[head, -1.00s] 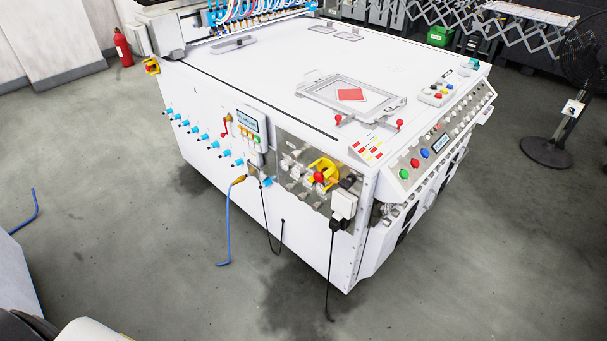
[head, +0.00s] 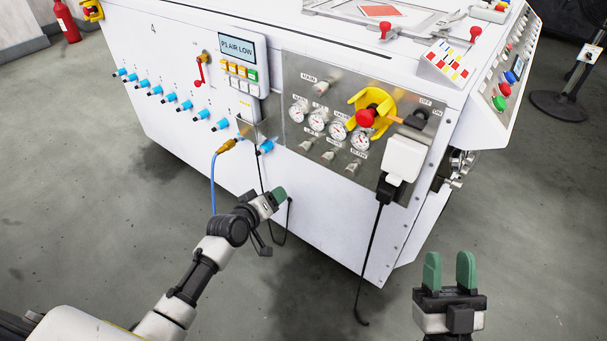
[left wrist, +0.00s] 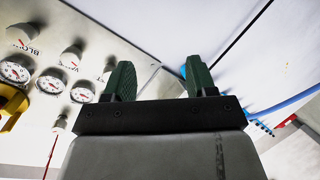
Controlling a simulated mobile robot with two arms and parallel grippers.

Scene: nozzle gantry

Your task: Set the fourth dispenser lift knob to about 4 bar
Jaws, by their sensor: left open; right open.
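A steel panel (head: 290,75) on the machine's side carries a row of round gauges (head: 338,131) with pale knobs below them. The rightmost lower knob (head: 352,168) sits under the last gauge (head: 360,139); its label is too small to read surely. A separate knob (head: 322,88) marked MAIN is above. My left gripper (head: 273,203) is open and empty, below and left of the panel, apart from it. In the left wrist view its fingers (left wrist: 160,82) are spread, with knobs (left wrist: 72,57) and gauges (left wrist: 50,82) to their left. My right gripper (head: 449,268) is open and empty, low at right.
A red knob on a yellow bracket (head: 383,101) and a white plug (head: 403,160) with a hanging black cable (head: 372,250) stand out right of the gauges. A blue hose (head: 212,182) hangs left. The display (head: 237,48) reads "P1 AIR LOW". Blue fittings (head: 186,106) line the side.

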